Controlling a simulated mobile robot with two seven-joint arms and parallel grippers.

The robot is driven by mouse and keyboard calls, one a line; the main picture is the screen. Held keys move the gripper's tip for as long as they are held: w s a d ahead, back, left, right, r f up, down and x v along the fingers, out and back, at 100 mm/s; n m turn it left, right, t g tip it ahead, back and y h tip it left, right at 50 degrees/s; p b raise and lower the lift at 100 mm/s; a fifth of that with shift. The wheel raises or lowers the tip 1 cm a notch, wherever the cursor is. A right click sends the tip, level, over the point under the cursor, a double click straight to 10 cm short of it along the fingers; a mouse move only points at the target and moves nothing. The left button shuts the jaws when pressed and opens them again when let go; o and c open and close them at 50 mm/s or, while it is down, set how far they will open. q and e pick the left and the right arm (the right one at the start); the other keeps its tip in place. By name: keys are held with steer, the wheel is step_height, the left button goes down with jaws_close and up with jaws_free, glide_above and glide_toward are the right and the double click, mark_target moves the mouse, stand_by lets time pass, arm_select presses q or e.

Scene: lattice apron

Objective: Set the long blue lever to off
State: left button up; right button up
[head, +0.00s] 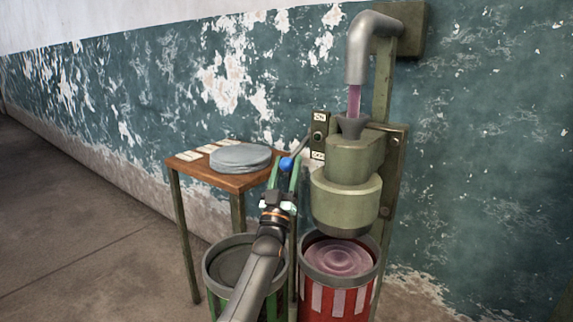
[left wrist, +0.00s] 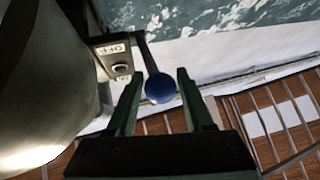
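The lever has a thin grey rod (left wrist: 149,55) and a round blue knob (head: 286,164). It comes off the left side of the green machine (head: 346,190) beside two small white label plates, and its rod slopes down to the left to the knob. My left gripper (head: 285,172) is open at the knob, with one green finger on each side. In the left wrist view the knob (left wrist: 160,88) sits between the fingertips, with narrow gaps seeming to show. One label plate (left wrist: 112,47) shows there, its lettering hard to read. My right gripper is out of view.
A grey pipe (head: 370,35) pours purple liquid into the machine's funnel (head: 352,124). A red striped bin (head: 310,278) holding purple liquid stands below, a green bin (head: 213,278) left of it. A wooden table (head: 190,174) with grey round discs (head: 240,157) stands behind my left arm.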

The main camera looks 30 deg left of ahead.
arm_select(q)
steer(key=o, duration=0.3)
steer(key=shift+r, duration=0.2)
steer(key=shift+s, duration=0.1)
steer(key=s+d+f+p, duration=0.1)
steer(key=s, duration=0.4)
steer(key=s+d+f+p, duration=0.1)
steer(key=s+p, duration=0.1)
steer(key=s, duration=0.3)
steer(key=s+d+f+p, duration=0.1)
steer(key=s+p, duration=0.1)
steer(key=s, duration=0.3)
steer(key=shift+s+d+f, duration=0.15)
steer(key=shift+s+d, duration=0.05)
steer(key=shift+d, duration=0.1)
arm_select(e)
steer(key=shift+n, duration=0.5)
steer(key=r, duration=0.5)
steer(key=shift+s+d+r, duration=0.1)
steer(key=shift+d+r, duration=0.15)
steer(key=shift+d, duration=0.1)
